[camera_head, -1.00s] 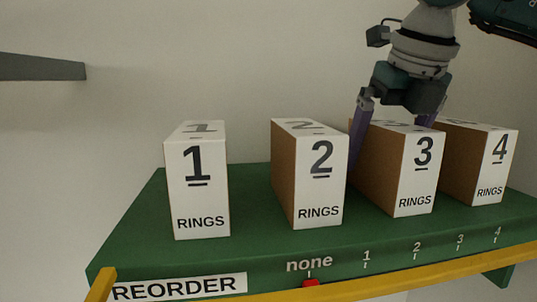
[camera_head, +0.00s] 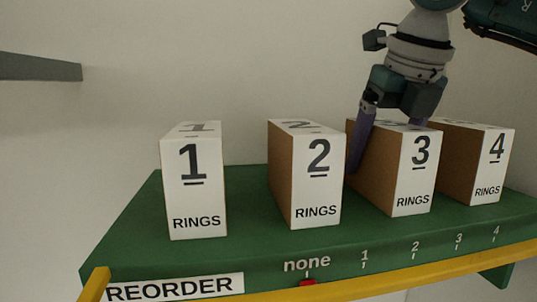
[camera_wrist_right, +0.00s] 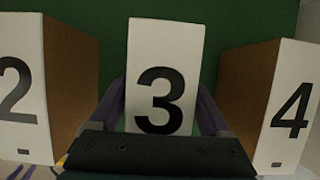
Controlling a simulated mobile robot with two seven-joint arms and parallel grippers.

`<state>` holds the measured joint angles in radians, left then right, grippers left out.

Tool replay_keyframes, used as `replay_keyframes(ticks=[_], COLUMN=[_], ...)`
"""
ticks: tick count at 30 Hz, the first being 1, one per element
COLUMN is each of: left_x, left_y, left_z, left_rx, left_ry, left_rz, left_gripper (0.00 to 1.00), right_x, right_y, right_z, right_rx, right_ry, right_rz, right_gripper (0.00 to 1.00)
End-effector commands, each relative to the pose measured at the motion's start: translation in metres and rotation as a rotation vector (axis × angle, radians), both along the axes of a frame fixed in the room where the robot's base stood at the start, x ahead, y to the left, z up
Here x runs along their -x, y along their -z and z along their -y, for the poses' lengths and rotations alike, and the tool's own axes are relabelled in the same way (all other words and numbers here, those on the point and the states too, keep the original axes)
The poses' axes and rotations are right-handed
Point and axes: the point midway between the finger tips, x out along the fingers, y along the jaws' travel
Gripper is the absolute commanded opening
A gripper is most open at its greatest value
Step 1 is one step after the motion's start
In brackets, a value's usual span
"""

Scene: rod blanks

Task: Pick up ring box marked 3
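The ring box marked 3 (camera_head: 412,175) stands upright on the green shelf, between boxes 2 and 4. It has a white front and top and brown sides. Its top with the large 3 also shows in the right wrist view (camera_wrist_right: 160,75). My right gripper (camera_head: 390,145) points down over it, with purple fingers beside its left and right sides. In the right wrist view the fingers (camera_wrist_right: 162,105) straddle the box with slim gaps; firm contact does not show. The far finger is mostly hidden behind the box in the head view. My left gripper is out of view.
Box 2 (camera_head: 316,180) and box 4 (camera_head: 488,165) flank box 3 closely. Box 1 (camera_head: 197,190) stands further left. The green shelf (camera_head: 250,220) has a yellow front rail (camera_head: 390,285), a REORDER label (camera_head: 175,287) and a red marker (camera_head: 307,283) under "none".

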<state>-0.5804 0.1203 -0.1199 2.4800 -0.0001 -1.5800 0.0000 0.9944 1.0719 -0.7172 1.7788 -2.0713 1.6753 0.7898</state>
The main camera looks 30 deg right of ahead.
Motion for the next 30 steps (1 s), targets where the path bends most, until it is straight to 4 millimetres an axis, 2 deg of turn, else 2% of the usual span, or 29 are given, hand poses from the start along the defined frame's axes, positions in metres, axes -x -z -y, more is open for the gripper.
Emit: replay_keyframes(ticks=[2,20,30], left_x=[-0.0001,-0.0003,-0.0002], left_y=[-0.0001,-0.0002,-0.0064], left_z=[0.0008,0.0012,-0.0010], left_rx=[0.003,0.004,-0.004], left_ry=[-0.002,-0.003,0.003], left_rz=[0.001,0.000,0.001], left_gripper=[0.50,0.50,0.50], right_x=[0.0000,0.0001,0.0000], right_y=[0.0000,0.0001,-0.0050], right_z=[0.0000,0.0001,0.0002], right_rx=[0.000,0.000,0.000], right_ry=[0.000,0.000,0.000], right_rz=[0.000,0.000,0.001], right_gripper=[0.71,0.03,0.02])
